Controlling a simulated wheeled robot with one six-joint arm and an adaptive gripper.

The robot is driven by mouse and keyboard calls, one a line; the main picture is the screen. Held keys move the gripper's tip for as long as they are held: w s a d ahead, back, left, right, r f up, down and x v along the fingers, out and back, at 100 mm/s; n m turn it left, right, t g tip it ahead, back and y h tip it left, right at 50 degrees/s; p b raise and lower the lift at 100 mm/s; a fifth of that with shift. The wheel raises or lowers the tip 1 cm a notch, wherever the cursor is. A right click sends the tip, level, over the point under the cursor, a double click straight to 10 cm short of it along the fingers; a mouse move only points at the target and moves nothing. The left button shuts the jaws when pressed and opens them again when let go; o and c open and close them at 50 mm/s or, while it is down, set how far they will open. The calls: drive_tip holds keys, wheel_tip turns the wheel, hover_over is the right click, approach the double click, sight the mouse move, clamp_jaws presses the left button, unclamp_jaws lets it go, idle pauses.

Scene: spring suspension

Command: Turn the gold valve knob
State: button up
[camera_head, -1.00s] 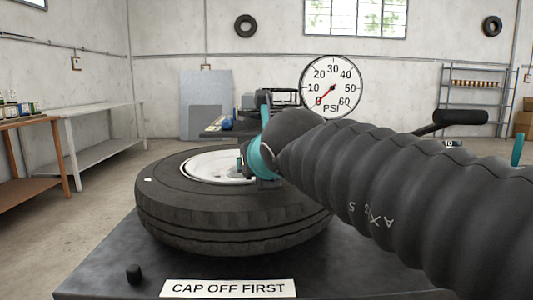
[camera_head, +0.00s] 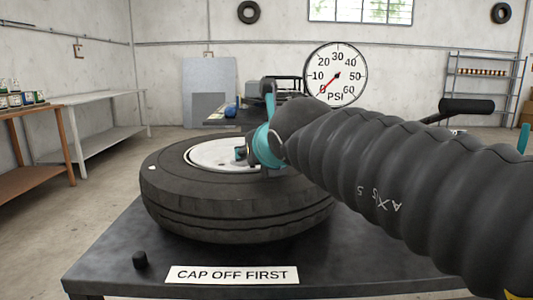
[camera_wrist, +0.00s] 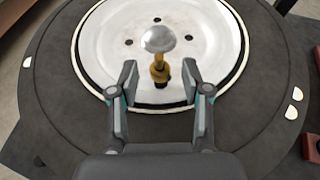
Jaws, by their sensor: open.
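The gold valve knob (camera_wrist: 159,73) stands upright over the white wheel hub in the wrist view. A shiny silver rounded piece (camera_wrist: 159,39) shows just beyond it. My gripper (camera_wrist: 159,67) is open, with one finger on each side of the gold knob and a gap visible on both sides. In the head view my gripper (camera_head: 243,153) is over the hub of the tyre (camera_head: 190,215), and the knob cannot be made out there. The tyre lies flat on a dark table (camera_head: 110,250).
A PSI gauge (camera_head: 336,75) stands behind, its red needle pointing low left near 0. A small black cap (camera_head: 140,260) and a "CAP OFF FIRST" sign (camera_head: 232,275) are at the table front. Benches (camera_head: 100,110) stand at left.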

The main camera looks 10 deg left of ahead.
drive_tip(key=v, duration=1.2)
